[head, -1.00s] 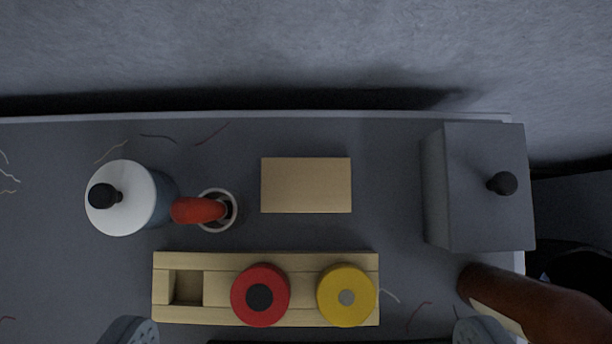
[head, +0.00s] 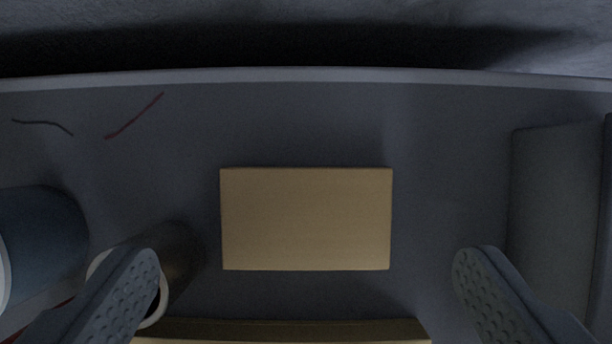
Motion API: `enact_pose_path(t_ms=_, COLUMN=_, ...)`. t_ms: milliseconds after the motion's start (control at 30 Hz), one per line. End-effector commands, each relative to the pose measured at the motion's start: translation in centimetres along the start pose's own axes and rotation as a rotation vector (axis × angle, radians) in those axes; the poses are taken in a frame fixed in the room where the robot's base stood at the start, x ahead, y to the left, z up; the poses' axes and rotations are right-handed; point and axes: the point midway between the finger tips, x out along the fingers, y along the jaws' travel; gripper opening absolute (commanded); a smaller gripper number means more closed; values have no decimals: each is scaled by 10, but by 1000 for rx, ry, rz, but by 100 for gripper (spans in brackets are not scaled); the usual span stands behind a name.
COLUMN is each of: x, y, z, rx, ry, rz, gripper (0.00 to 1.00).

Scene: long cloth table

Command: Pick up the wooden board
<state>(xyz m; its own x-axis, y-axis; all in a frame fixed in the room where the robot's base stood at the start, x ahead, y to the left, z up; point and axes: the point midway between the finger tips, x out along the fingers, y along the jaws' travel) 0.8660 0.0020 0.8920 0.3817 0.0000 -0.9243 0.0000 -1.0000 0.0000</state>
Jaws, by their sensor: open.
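The wooden board (head: 306,219) is a plain tan rectangle lying flat on the dark grey cloth table, near the middle of the head view. My gripper (head: 306,290) is open and empty. Its two grey dimpled fingers show at the lower left and lower right of the picture, wide apart. The board lies ahead of the fingertips and between their lines, with clear cloth on both sides. No finger appears to touch it.
A wooden holder (head: 300,328) lies just below the board at the bottom edge. A white-rimmed cup (head: 155,310) is partly hidden behind the left finger. A blue container (head: 40,240) stands at left, a grey box (head: 552,205) at right. The table's far edge (head: 300,75) is beyond.

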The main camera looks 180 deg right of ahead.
Motion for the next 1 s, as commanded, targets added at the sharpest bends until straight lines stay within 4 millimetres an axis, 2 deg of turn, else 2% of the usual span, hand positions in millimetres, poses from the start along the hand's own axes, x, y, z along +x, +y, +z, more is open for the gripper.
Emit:
enact_pose_path(t_ms=267, x=13, y=0, z=0, rx=0, ry=-1, rz=0, gripper=93)
enact_pose_path(t_ms=633, x=60, y=0, z=0, rx=0, ry=-1, rz=0, gripper=93)
enact_pose_path(t_ms=1000, x=64, y=0, z=0, rx=0, ry=1, rz=0, gripper=93)
